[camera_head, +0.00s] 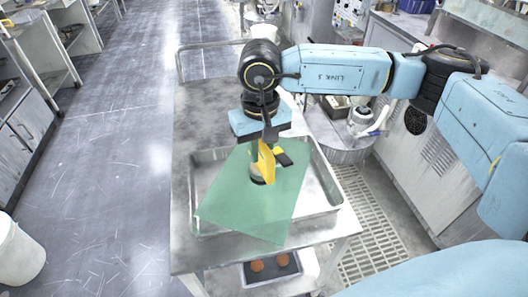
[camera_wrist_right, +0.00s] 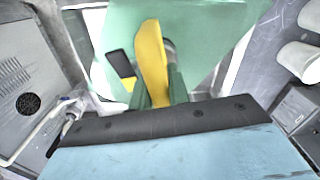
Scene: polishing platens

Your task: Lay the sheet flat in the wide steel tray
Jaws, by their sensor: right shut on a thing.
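The sheet (camera_head: 240,212) is thin, green and see-through. It lies over the wide steel tray (camera_head: 334,190), turned at an angle to it, and its front edge reaches past the tray's front rim. I cannot tell how far above the tray floor it is. My left gripper is not in view.
The tray stands on a steel cart (camera_head: 205,110) with a rail at its back. A lower shelf holds a dark tray (camera_head: 262,282) with round brown items. A white bucket (camera_head: 18,255) stands at the left on open floor. Machines line the right side.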

